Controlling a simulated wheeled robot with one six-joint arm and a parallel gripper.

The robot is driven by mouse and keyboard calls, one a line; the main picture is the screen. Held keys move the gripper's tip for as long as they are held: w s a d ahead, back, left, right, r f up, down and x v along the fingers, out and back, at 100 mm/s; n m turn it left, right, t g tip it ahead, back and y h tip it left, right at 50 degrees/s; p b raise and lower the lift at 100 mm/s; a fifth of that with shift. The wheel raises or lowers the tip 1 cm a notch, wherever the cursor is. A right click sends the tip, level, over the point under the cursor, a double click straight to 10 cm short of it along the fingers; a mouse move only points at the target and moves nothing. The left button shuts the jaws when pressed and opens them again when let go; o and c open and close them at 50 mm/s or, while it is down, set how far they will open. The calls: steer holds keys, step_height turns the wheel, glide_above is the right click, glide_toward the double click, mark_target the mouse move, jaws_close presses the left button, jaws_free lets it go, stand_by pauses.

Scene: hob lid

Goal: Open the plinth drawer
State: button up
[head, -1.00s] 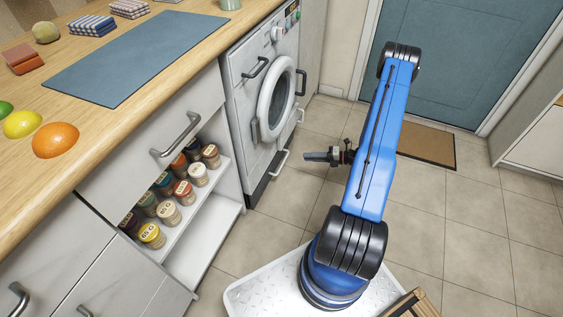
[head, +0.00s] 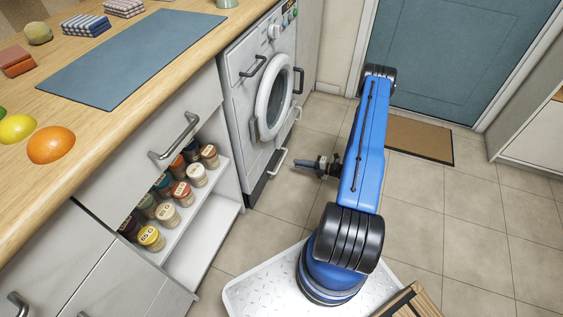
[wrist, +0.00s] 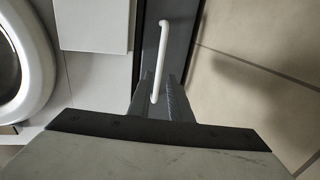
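The plinth drawer (wrist: 178,38) is the dark front low under the washing machine; its dark face also shows in the head view (head: 257,191). A white bar handle (wrist: 162,50) stands on it, and in the head view it shows beside the machine's foot (head: 278,163). The drawer looks shut. My gripper (wrist: 160,80) is open, with its two grey fingers seen on either side of the handle's near end in the wrist view. In the head view my gripper (head: 298,164) points left at the handle, a small gap short of it. Contact cannot be told.
The washing machine (head: 245,95) with its round door stands above the drawer. An open shelf of spice jars (head: 168,214) and a worktop (head: 170,70) lie to the left. Tiled floor (head: 455,215) is clear to the right, with a brown doormat (head: 418,138) by the blue door.

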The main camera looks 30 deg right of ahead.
mark_target(281, 161)
steer(key=x, duration=1)
steer(key=shift+w+a, duration=0.2)
steer(key=shift+w, duration=0.05)
jaws_close()
